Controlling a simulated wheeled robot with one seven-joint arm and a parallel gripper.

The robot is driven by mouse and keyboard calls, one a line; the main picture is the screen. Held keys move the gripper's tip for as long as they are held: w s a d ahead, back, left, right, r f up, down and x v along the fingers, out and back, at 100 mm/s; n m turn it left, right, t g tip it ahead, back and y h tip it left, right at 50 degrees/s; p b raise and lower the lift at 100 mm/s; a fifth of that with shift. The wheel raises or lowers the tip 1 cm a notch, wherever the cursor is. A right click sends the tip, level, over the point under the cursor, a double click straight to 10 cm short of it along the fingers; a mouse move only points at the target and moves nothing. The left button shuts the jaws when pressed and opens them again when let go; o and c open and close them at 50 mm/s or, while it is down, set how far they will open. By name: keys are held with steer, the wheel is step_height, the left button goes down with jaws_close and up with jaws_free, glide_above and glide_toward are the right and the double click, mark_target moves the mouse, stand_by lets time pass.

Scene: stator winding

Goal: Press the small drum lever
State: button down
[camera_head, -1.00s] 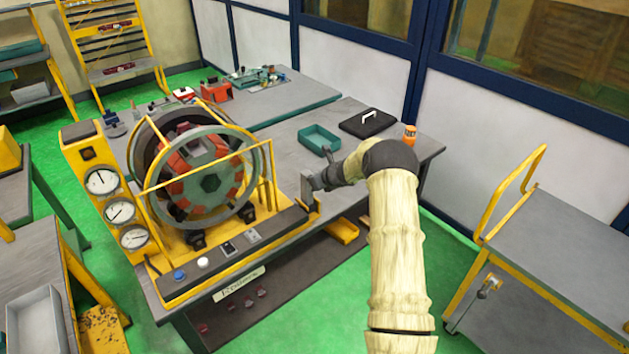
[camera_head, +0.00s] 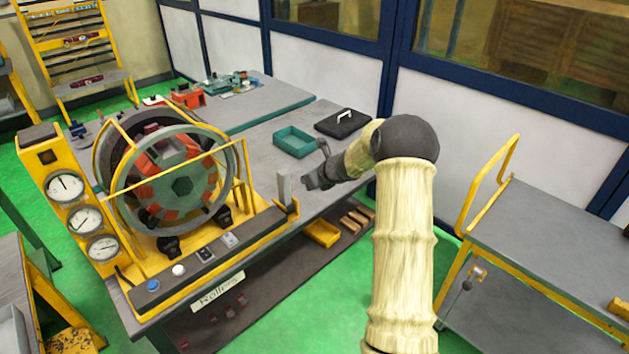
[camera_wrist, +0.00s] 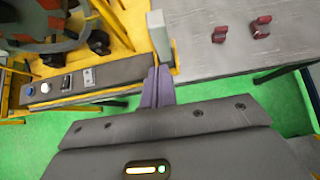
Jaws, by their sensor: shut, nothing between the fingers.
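The stator winding machine has a round drum (camera_head: 175,185) with red-orange coils in a yellow frame. A dark control panel (camera_head: 215,252) runs along its front with a blue button, a white button and small switches. A grey upright block (camera_head: 284,188) stands at the panel's right end; it also shows in the wrist view (camera_wrist: 159,38). I cannot tell for sure which part is the small drum lever. My gripper (camera_head: 309,182) is just right of the block. In the wrist view its fingers (camera_wrist: 157,82) are shut and empty, pointing towards the block and overlapping its base; contact is unclear.
A green tray (camera_head: 294,142) and a black case (camera_head: 343,123) lie on the bench behind my arm. A yellow bin (camera_head: 322,233) sits below the bench's right end. A yellow-railed cart (camera_head: 550,240) stands at the right, with green floor between.

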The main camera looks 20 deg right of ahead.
steer(key=shift+v, duration=1.9)
steer(key=shift+a+r, duration=0.1)
steer(key=shift+r, duration=0.1)
steer(key=s+a+n+g, duration=0.4)
steer(key=s+a+n, duration=0.7)
steer(key=s+n, duration=0.15)
steer(key=s+a+n+g+h, duration=0.1)
steer(key=s+a+n, duration=0.1)
steer(key=s+n, duration=0.7)
steer(key=s+a+r+n+g+h, duration=0.1)
steer(key=s+a+n+h, duration=0.1)
steer(key=s+n, duration=0.8)
steer(key=s, duration=0.2)
steer(key=shift+s+r+g+h, duration=0.2)
steer(key=shift+s+g+h, duration=0.1)
steer(key=shift+g, duration=0.1)
